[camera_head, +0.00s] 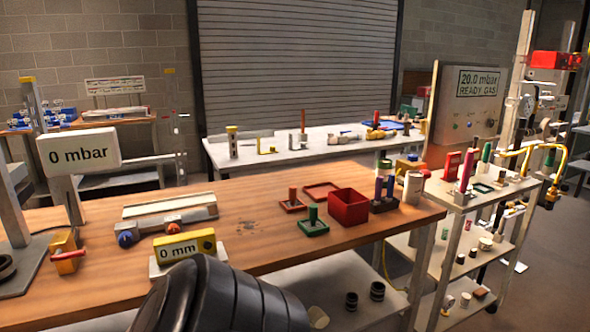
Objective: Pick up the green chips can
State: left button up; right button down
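I cannot make out a clear green chips can. A small green cylinder (313,213) stands upright in a green square tray (312,229) on the wooden bench. Another green cylinder (486,152) stands upright on the cart at the right, and a further small green piece (550,157) shows near the yellow pipe. All are too small to identify. A large black ribbed part, apparently of my own arm, fills the bottom centre and hides the bench's front edge there. No gripper fingers are visible.
The wooden bench (255,220) carries a red bin (348,207), a yellow 0 mm gauge (184,245), a 0 mbar display (85,151) and small blocks. A white table (300,155) stands behind. The cart (466,200) at right holds many small items. Floor at far right is clear.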

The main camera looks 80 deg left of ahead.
aim_at(385, 167)
jog(key=u, duration=0.4)
jog(key=i, duration=2.75)
jog(key=u, duration=2.1)
